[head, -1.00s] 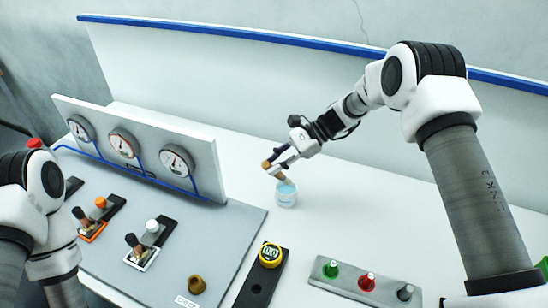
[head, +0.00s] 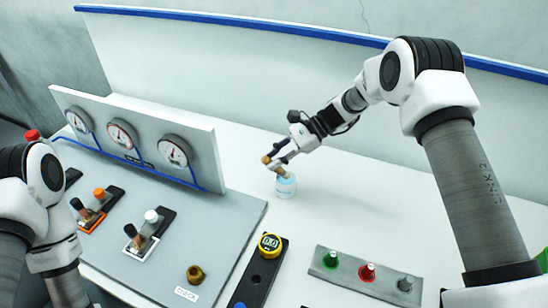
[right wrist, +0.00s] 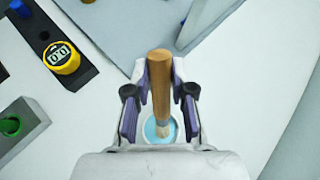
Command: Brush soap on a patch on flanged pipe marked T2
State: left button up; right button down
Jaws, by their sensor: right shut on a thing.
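My right gripper (head: 279,160) is shut on a brush with a wooden handle (right wrist: 159,72). The brush points down, and its pale tip (right wrist: 163,129) is at the mouth of a small white pot (head: 286,187) of light blue soap. In the right wrist view the blue soap (right wrist: 152,131) surrounds the tip; how deep it reaches is unclear. On the grey panel board stand a fitting in an orange frame (head: 88,222) and one in a white frame (head: 140,246). I cannot read a T2 mark on either. My left arm is at the left edge; its gripper is out of view.
Three gauges (head: 123,134) sit on an upright panel at the back left. A yellow timer (head: 270,244) stands on a dark strip. A grey rack (head: 340,270) holds green, red and grey pieces. A brass knob (head: 195,274) is nearby. White table is clear around the pot.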

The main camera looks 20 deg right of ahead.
jog(key=shift+f+b, duration=0.65)
jog(key=shift+f, duration=0.2)
dwell(1.5)
jog(key=shift+r+p, duration=2.1)
jog(key=shift+r, duration=1.45)
jog(key=shift+f, duration=0.1)
